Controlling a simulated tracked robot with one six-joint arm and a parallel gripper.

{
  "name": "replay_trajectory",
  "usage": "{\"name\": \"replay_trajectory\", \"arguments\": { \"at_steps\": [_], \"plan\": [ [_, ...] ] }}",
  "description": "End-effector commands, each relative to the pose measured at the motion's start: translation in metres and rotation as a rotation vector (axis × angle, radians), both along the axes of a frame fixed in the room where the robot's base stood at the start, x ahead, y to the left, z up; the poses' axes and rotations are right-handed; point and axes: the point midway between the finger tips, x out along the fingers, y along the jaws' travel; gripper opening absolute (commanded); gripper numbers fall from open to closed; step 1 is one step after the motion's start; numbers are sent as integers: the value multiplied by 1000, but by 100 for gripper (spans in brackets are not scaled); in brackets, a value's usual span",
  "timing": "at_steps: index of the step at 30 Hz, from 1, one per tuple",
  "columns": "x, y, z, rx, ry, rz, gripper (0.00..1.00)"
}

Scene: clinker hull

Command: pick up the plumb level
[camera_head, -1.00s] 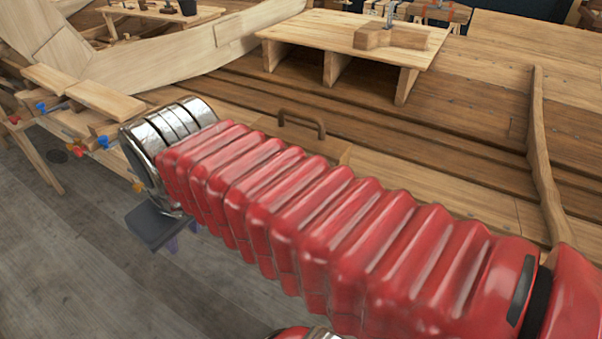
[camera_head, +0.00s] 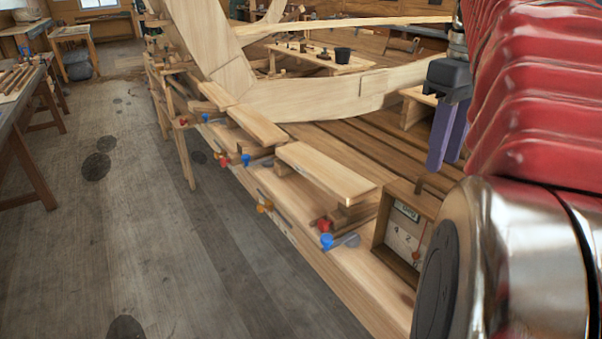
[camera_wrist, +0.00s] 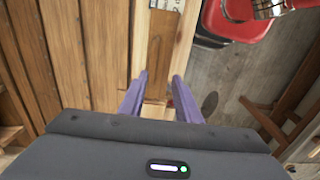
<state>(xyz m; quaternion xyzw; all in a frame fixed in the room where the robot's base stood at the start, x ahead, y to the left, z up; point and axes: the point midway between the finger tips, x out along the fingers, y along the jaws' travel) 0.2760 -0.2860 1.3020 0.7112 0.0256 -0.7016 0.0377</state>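A shallow open wooden box (camera_head: 380,238) with a pale marked face and a red pointer stands on the hull-side plank at lower right in the head view; it looks like the plumb level. A brown handle-like piece (camera_head: 434,183) shows by its top. A pale marked patch (camera_wrist: 164,4) at the top edge of the wrist view may be its face. My gripper (camera_head: 443,165) hangs above and behind the box in the head view, fingers down. In the wrist view its purple fingers (camera_wrist: 159,76) stand apart with nothing held between them. My arm covers the box's right side.
Loose boards (camera_head: 325,172) and several blue, red and orange clamps (camera_head: 326,241) line the plank left of the box. A curved hull timber (camera_head: 330,97) rises behind. A low bench (camera_head: 325,62) stands farther back. Grey floor (camera_head: 130,220) is open at left.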

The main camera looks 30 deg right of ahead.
Motion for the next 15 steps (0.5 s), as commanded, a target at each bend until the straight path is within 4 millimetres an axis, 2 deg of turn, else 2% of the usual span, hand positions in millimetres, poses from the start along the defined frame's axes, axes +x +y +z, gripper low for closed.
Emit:
{"name": "replay_trajectory", "arguments": {
  "at_steps": [1, 4, 15],
  "plan": [
    [-4, -7, 3, 7, 7, -3, 30],
    [-9, -13, 7, 16, 14, 2, 30],
    [-10, -13, 6, 17, 15, 4, 30]
  ]
}}
